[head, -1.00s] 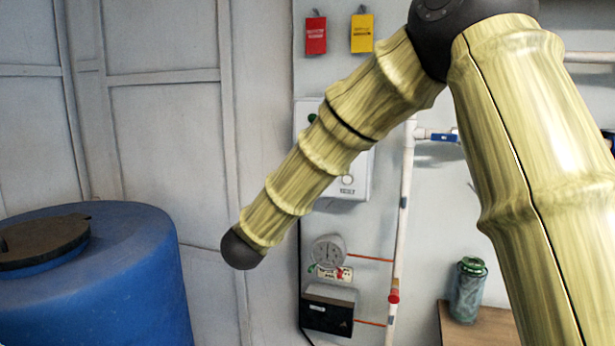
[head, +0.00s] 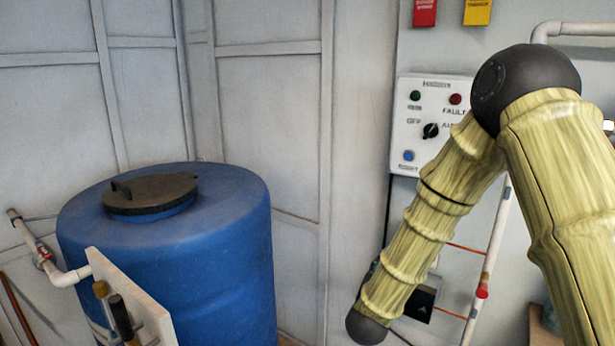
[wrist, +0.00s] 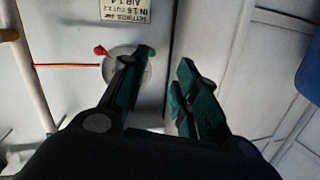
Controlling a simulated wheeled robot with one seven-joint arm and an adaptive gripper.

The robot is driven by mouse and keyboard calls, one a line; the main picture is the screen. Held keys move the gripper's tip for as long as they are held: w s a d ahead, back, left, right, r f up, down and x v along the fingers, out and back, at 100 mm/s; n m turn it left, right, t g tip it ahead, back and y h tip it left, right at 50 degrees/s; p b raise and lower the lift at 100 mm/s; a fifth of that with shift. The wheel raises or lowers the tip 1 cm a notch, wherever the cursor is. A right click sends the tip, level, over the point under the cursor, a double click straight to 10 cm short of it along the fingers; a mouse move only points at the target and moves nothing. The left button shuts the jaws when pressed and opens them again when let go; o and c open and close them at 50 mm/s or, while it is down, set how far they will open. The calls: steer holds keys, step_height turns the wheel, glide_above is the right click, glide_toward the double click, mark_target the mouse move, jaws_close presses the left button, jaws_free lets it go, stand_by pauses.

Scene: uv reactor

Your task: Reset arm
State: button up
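My arm, with bamboo-patterned links and black joints, fills the right side of the head view. It bends at a black joint and slants down to the left in front of the wall. My gripper (wrist: 165,85) shows in the wrist view with its two dark green fingers apart and nothing between them. Behind the fingers are a round grey fitting (wrist: 118,68) and a pale wall. The gripper is not visible in the head view.
A blue barrel (head: 175,260) with a black lid stands at left. A white control panel (head: 406,140) with knob and lights hangs on the wall. A white pipe (head: 497,235) with a red valve runs beside it. A pale board (head: 140,300) stands before the barrel.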

steer(key=s+f+n+g+y+p, duration=0.1)
steer(key=s+f+n+g+y, duration=0.2)
steer(key=s+f, duration=0.9)
steer(key=s+f+n+g+y, duration=0.2)
steer(key=s+f+g, duration=0.2)
steer(key=s+f, duration=0.85)
steer(key=s+d+f+g, duration=0.1)
steer(key=s+f+g, duration=0.3)
steer(key=s, duration=0.8)
steer(key=s+d+f+n+g+y+p, duration=0.1)
steer(key=s+f+g, duration=0.3)
steer(key=s+f, duration=0.4)
steer(key=s, duration=0.3)
steer(key=shift+s+n, duration=0.3)
steer(key=shift+s, duration=0.05)
